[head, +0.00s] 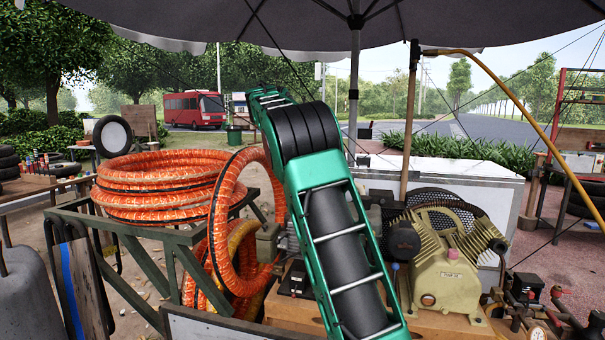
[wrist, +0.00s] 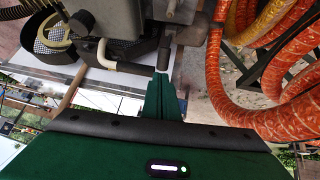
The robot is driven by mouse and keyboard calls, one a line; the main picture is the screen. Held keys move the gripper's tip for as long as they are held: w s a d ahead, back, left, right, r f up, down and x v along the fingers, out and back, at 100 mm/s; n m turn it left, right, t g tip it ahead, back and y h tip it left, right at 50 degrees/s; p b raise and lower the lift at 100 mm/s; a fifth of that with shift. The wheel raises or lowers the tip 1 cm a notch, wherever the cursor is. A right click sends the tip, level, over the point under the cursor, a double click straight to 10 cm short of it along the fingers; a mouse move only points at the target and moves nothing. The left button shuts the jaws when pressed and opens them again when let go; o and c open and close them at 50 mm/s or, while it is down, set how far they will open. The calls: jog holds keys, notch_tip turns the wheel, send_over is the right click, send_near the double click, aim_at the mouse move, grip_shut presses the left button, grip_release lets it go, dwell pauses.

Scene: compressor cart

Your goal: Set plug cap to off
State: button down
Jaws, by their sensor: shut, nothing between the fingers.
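My gripper (wrist: 163,78) shows in the wrist view as narrow green fingers, closed together with nothing held. A short dark stem (wrist: 165,52) with a pale end lies right at the fingertips, below a grey box-like fitting (wrist: 181,10). I cannot tell whether the fingers touch the stem, or whether it is the plug cap. No part is clearly recognisable as the plug cap or its setting. In the head view my green arm crosses the middle and hides the gripper. The compressor (head: 450,280), beige with a finned cylinder, stands right of the arm.
Orange hose coils (head: 160,185) lie on a green metal frame (head: 130,235) left of the arm; hose loops (wrist: 240,110) hang close to the gripper's right in the wrist view. An umbrella pole (head: 354,80) rises behind. Valves and pipes (head: 525,310) crowd the lower right.

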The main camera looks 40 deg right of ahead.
jog(key=s+a+r+t+y, duration=0.1)
jog(key=s+a+r+t, duration=0.1)
jog(key=s+a+r, duration=0.4)
jog(key=shift+n, duration=0.4)
jog(key=x, duration=0.9)
jog(key=d+r+x, duration=0.1)
jog(key=x, duration=0.4)
jog(key=shift+w+d+f, duration=0.15)
jog(key=shift+w+d, duration=0.1)
jog(key=shift+w, duration=0.2)
